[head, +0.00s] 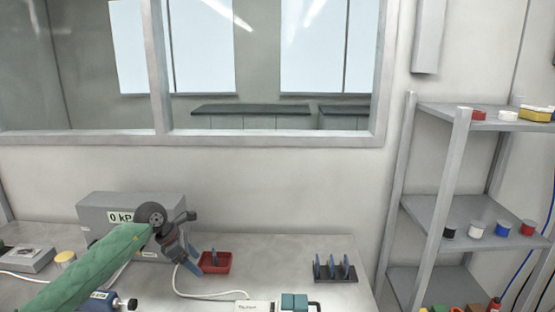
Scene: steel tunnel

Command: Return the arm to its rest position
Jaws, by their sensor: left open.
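My left arm, in a green sleeve, comes in from the lower left over the bench. My left gripper (190,262) is at its end, open, in front of the grey box and just left of a small red tray (220,263). Nothing shows between its fingers, though they are small and partly dark in this view. I cannot tell how far it is above the bench. My right gripper is not in view.
The grey box with a "0 kP" label (95,212) stands behind my left arm. A dark rack (335,272) stands on the right of the bench (285,258). A white device (256,306) with a cable is at the front. Shelves (476,208) stand right.

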